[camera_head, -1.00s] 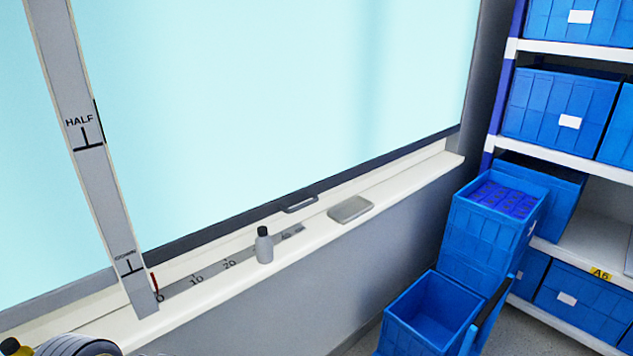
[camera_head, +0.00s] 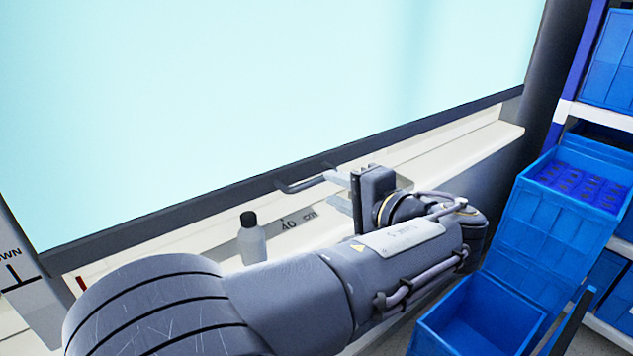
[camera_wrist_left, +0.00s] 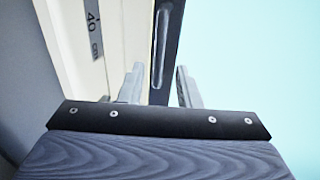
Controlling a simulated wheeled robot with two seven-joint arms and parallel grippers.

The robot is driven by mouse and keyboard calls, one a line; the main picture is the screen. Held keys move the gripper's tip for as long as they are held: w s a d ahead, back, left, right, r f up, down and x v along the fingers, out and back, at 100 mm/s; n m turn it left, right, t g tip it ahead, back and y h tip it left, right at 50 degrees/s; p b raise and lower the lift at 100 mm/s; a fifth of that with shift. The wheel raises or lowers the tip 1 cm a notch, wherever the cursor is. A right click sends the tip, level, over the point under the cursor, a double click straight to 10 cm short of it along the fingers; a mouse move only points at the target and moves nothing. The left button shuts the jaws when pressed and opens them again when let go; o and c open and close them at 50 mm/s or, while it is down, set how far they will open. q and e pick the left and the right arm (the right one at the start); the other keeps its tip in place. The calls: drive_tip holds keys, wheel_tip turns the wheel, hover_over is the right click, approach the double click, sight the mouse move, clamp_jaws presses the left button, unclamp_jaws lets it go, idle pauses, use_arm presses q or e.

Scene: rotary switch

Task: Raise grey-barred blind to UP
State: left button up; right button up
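The pale blue blind (camera_head: 280,90) hangs over the window, with a dark grey bar (camera_head: 180,213) along its lower edge, just above the sill. A grey handle (camera_head: 298,184) sticks out from that bar. My left gripper (camera_head: 337,188) is at the right end of the handle. In the left wrist view, the two fingers (camera_wrist_left: 157,88) stand apart, with the bar and handle (camera_wrist_left: 161,45) showing between them; contact cannot be told. At lower left, the upright grey scale (camera_head: 22,275) shows a mark ending in "OWN". My right gripper is out of view.
A grey bottle with a black cap (camera_head: 252,240) stands on the white sill (camera_head: 480,146), left of my gripper and behind my left arm. A centimetre strip (camera_head: 290,222) lies along the sill. Blue crates (camera_head: 480,315) and a shelf rack (camera_head: 595,115) stand at right.

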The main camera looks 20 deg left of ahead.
sight(317, 183)
use_arm(q)
drive_tip(key=x, duration=0.6)
drive_tip(key=shift+w+a+f, duration=0.1)
drive_tip(key=shift+a+f, duration=0.05)
drive_tip(key=shift+a, duration=0.2)
clamp_jaws()
